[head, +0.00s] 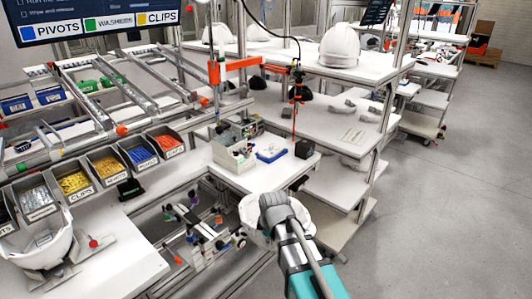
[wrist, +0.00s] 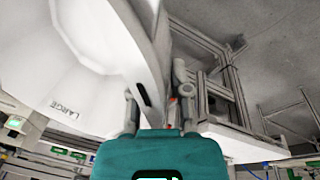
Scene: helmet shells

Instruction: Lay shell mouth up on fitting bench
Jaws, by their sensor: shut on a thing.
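My gripper (head: 272,205) is shut on the edge of a white helmet shell (head: 250,214), held out over the gap in front of the benches. In the head view the gripper and arm hide much of this shell. In the wrist view the shell (wrist: 85,75) fills the upper left, with the word LARGE on its surface, and its edge lies between the two fingers (wrist: 158,105). I cannot tell for sure which way its mouth faces. A white bench (head: 120,255) with parts bins is at lower left; I cannot tell if it is the fitting bench.
Another white shell (head: 42,245) sits in a stand at the left. Bins of clips (head: 75,183) line the bench's back. A finished-looking helmet (head: 340,46) stands behind. The floor at right is clear.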

